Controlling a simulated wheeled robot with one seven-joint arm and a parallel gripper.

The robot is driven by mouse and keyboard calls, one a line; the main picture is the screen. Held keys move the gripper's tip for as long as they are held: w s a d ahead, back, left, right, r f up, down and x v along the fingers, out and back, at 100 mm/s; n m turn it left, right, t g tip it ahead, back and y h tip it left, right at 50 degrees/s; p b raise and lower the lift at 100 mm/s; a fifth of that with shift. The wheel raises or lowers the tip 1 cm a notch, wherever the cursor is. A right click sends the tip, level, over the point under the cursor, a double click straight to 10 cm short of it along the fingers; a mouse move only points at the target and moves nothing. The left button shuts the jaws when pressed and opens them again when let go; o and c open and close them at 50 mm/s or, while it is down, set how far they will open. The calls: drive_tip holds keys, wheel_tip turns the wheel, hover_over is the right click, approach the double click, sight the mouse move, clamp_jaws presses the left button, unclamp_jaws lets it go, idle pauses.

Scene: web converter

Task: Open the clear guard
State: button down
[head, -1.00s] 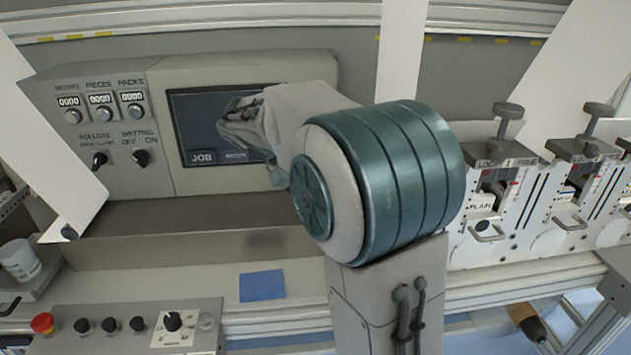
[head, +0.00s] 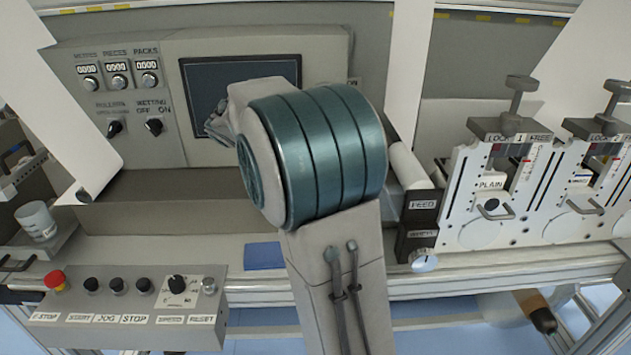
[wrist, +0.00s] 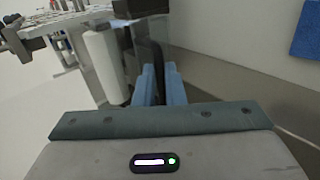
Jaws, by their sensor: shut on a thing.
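In the wrist view, the two blue fingers of my gripper (wrist: 160,86) are closed on a dark, upright, strap-like part (wrist: 155,52), which looks like a handle. A see-through panel (wrist: 186,45), likely the clear guard, seems to stand just beside the fingers; its edges are hard to make out. In the head view my arm hides the gripper and most of the guard. I cannot tell there how far the guard is swung.
A white roller (head: 412,168) stands behind the FEED block (head: 421,206) with its knob. Slitter units (head: 500,185) with clamp handles stand at the right. A control box (head: 130,310) with a red stop button is front left. A dark screen (head: 240,85) is behind my arm.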

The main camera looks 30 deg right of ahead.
drive_tip(key=shift+a+f, duration=0.25)
drive_tip(key=shift+f, duration=0.4)
drive_tip(key=c, duration=1.5)
unclamp_jaws()
drive_tip(key=shift+w, duration=0.1)
drive_tip(key=shift+r, duration=0.1)
drive_tip(key=shift+r, duration=0.1)
drive_tip(key=v, duration=1.3)
drive_tip(key=shift+r+p, duration=0.3)
drive_tip(key=shift+p, duration=0.15)
drive_tip(key=shift+w+a, duration=0.1)
drive_tip(key=shift+a, duration=0.05)
